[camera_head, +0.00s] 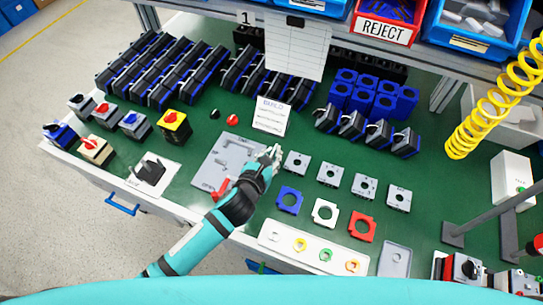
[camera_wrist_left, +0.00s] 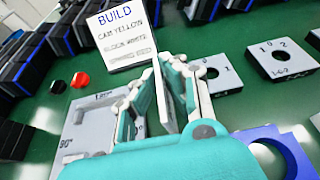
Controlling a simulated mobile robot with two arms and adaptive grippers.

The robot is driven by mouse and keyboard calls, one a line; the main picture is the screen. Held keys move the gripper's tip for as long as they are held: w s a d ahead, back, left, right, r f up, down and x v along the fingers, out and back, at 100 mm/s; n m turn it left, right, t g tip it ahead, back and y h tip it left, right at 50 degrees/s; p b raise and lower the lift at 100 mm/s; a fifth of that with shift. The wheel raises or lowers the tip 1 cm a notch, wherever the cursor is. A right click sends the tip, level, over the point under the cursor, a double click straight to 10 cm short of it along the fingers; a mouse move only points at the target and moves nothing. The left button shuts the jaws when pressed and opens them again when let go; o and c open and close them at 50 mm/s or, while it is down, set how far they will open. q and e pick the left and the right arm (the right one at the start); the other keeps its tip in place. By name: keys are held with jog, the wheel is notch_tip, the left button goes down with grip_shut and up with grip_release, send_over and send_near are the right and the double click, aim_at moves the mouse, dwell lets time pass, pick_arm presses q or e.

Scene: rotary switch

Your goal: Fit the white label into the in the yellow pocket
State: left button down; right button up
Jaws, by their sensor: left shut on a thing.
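My left gripper (camera_head: 272,155) is over the right side of the grey fixture board (camera_head: 222,155), below the BUILD card. In the left wrist view its fingers (camera_wrist_left: 163,100) are shut on a thin pale plate (camera_wrist_left: 164,92), seen nearly edge-on. I cannot tell if this plate is the white label. No yellow pocket can be made out clearly. Yellow shows on a ring (camera_head: 300,245) in the white tray (camera_head: 285,256) and on a switch with a red knob (camera_head: 173,121). A white square frame (camera_head: 324,212) lies between a blue and a red one.
The BUILD card (camera_head: 271,116) stands behind the gripper. Several grey dial plates (camera_head: 330,173) lie to its right. A red handle (camera_head: 221,187) is on the board's front edge. Rows of black switch blocks (camera_head: 165,70) fill the back left.

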aim_at(271, 157)
pick_arm(q)
jog(key=r, duration=0.3)
jog(key=shift+s+a+r, duration=0.1)
jog(key=shift+s+r, duration=0.05)
jog(key=shift+s, duration=0.15)
jog(key=s+a+r+b, duration=0.1)
jog(key=s+a, duration=0.1)
jog(key=s, duration=0.5)
jog(key=s+a+r+b, duration=0.1)
jog(key=s+a, duration=0.1)
jog(key=s, duration=0.6)
jog(key=w+a+r+n+y, duration=0.2)
jog(key=w+a+r, duration=0.3)
jog(key=a+r, duration=0.1)
jog(key=w+a+r+n+t+y, duration=0.1)
jog(key=w+a+r+n+y, duration=0.1)
jog(key=w+a+r, duration=0.3)
jog(key=a+r+y, duration=0.1)
jog(key=a, duration=0.2)
jog(key=shift+w+a+n, duration=0.3)
jog(key=shift+a, duration=0.1)
jog(key=shift+r, duration=0.1)
